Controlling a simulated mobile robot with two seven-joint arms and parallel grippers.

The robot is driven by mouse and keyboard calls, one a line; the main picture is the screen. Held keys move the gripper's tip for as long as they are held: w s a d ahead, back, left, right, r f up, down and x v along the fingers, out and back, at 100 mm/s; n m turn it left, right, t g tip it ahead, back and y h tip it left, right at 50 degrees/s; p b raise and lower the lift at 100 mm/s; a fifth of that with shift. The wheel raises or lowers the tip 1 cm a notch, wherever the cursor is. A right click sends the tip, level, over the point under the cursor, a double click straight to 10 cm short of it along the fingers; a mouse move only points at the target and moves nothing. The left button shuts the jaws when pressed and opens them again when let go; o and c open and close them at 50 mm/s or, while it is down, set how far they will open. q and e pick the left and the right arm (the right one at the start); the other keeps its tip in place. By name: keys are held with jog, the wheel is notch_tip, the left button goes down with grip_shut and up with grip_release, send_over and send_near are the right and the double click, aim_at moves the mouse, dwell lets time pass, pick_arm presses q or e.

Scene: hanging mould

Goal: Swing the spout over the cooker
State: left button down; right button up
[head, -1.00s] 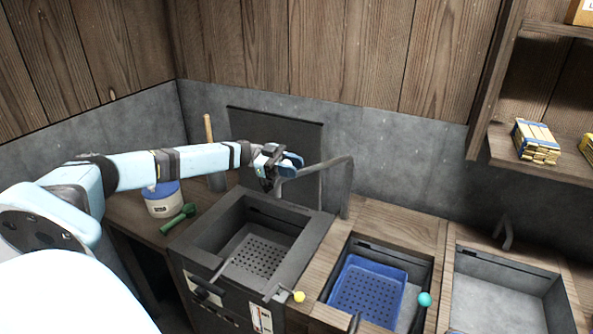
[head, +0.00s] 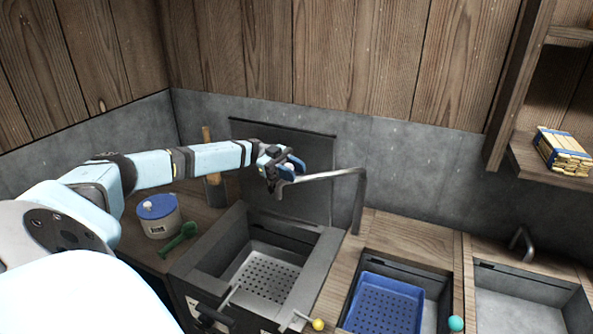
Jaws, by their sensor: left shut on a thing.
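The spout (head: 335,175) is a dark grey bent pipe that rises from the wooden counter right of the cooker and runs left at the top. My left gripper (head: 279,179) is shut on its free left end, above the back part of the cooker. The cooker (head: 318,262) is a dark square basin with a perforated bottom (head: 265,276), set into the counter, with a dark panel (head: 318,153) behind it. The gripper hides the very tip of the spout. My right gripper is not in view.
A white pot with a blue lid (head: 158,215) and a green scoop (head: 178,240) stand left of the cooker. A blue basket (head: 385,305) sits in the middle basin, with a grey sink (head: 520,300) and small tap (head: 522,243) further right. A shelf (head: 545,170) holds bundled sticks (head: 563,150).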

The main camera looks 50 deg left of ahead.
pick_arm(q)
jog(key=shift+w+a, duration=0.1)
jog(key=shift+a, duration=0.1)
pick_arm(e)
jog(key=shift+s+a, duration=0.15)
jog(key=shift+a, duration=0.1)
pick_arm(q)
jog(key=c, duration=0.8)
grip_release()
notch_tip(320, 180, up, 20)
jog(key=shift+b, duration=0.55)
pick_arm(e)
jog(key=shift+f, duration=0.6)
